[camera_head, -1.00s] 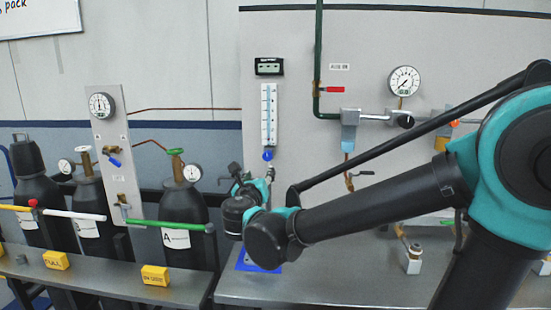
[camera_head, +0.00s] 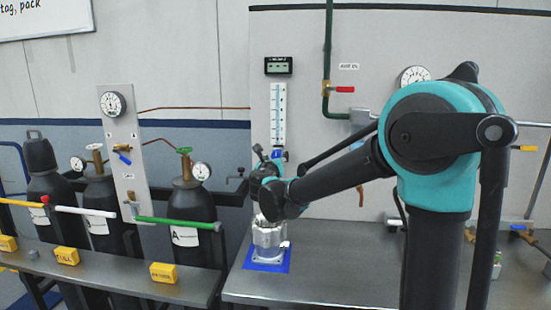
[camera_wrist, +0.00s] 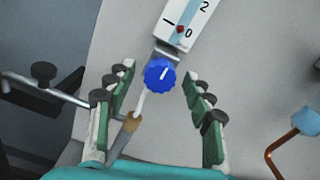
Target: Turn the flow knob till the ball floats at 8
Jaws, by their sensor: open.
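The blue flow knob (camera_wrist: 160,75) sits below the flowmeter tube (camera_wrist: 188,26) in the wrist view, between and just beyond my gripper's (camera_wrist: 158,85) open fingers, not visibly gripped. A white mark shows on the knob face. A red ball (camera_wrist: 180,29) is at the bottom of the scale, near the 0 mark. In the head view the flowmeter (camera_head: 278,114) is upright on the grey panel, and the knob (camera_head: 278,154) shows just above my gripper. My gripper is largely hidden there by my arm.
A silver housing (camera_head: 268,240) stands on a blue mat (camera_head: 258,267) on the bench below. A small digital display (camera_head: 278,66) is above the flowmeter. A green pipe with a red-handled valve (camera_head: 343,89) runs to the right. Gas cylinders (camera_head: 188,205) stand at left.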

